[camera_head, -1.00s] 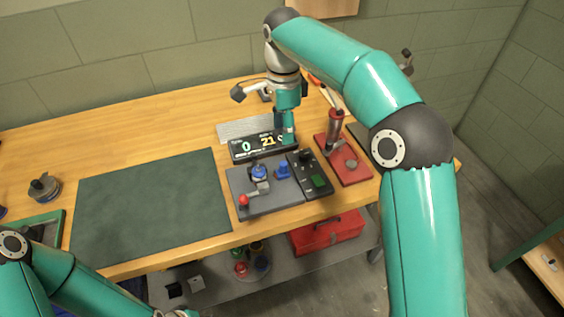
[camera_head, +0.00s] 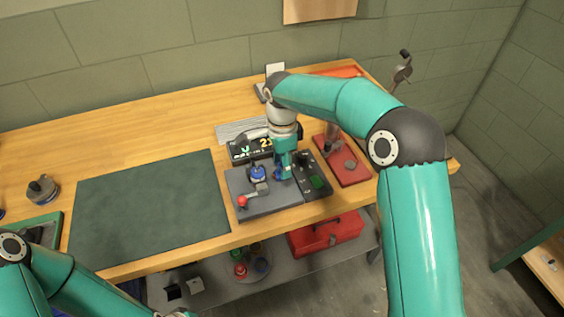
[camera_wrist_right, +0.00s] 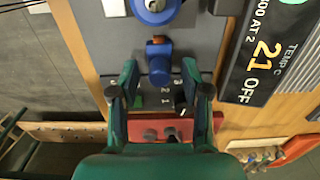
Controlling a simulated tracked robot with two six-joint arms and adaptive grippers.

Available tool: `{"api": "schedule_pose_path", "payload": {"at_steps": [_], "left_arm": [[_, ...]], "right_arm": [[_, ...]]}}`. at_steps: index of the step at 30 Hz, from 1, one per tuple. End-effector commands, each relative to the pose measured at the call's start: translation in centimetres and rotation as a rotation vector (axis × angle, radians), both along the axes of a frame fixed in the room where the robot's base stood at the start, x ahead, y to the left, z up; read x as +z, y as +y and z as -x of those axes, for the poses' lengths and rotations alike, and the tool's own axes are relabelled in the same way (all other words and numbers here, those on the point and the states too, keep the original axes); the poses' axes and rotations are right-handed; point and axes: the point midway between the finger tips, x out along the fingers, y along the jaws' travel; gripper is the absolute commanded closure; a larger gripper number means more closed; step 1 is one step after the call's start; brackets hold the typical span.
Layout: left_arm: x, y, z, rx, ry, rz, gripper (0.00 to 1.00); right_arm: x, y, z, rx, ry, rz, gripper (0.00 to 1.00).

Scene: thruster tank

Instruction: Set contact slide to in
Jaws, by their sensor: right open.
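A grey control plate (camera_head: 240,182) lies on the bench with a blue round knob (camera_head: 258,173) and a red-tipped lever (camera_head: 242,201). A blue block-shaped handle (camera_head: 278,174) sits at its right side, partly hidden by my right gripper (camera_head: 284,168). I take this handle for the contact slide; no label confirms it. In the right wrist view the handle (camera_wrist_right: 158,58) stands just ahead of and between the tips of my open right gripper (camera_wrist_right: 160,76); contact is not visible. My left gripper (camera_head: 176,313) is barely in frame at the bottom edge.
A display box (camera_head: 248,150) stands behind the plate; in the wrist view it reads "TEMP C 21 OFF". A dark box with a green panel (camera_head: 317,182) and a red stand (camera_head: 345,165) are close on the right. A bare dark mat (camera_head: 150,205) lies left.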

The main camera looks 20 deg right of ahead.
Motion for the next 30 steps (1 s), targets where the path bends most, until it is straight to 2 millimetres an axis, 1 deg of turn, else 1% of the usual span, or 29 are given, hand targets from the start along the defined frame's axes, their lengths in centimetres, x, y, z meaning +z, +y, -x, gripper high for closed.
{"api": "schedule_pose_path", "payload": {"at_steps": [1,2,9,19,25,30], "left_arm": [[0.0,0.0,0.0,0.0,0.0,0.0,0.6],[0.0,0.0,0.0,0.0,0.0,0.0,0.6],[0.0,0.0,0.0,0.0,0.0,0.0,0.6],[0.0,0.0,0.0,0.0,0.0,0.0,0.6],[-0.2,0.0,0.0,0.0,0.0,0.0,0.6],[-0.2,0.0,0.0,0.0,0.0,0.0,0.6]], "right_arm": [[0.0,0.0,0.0,0.0,0.0,0.0,0.54],[0.0,0.0,0.0,0.0,0.0,0.0,0.59],[0.0,0.0,0.0,0.0,-0.001,0.0,0.99],[0.1,0.1,0.0,0.0,-0.002,0.0,1.0],[0.1,2.4,0.0,0.002,-0.004,-0.001,1.0],[0.1,2.8,0.0,-0.001,-0.004,-0.003,1.0]]}}
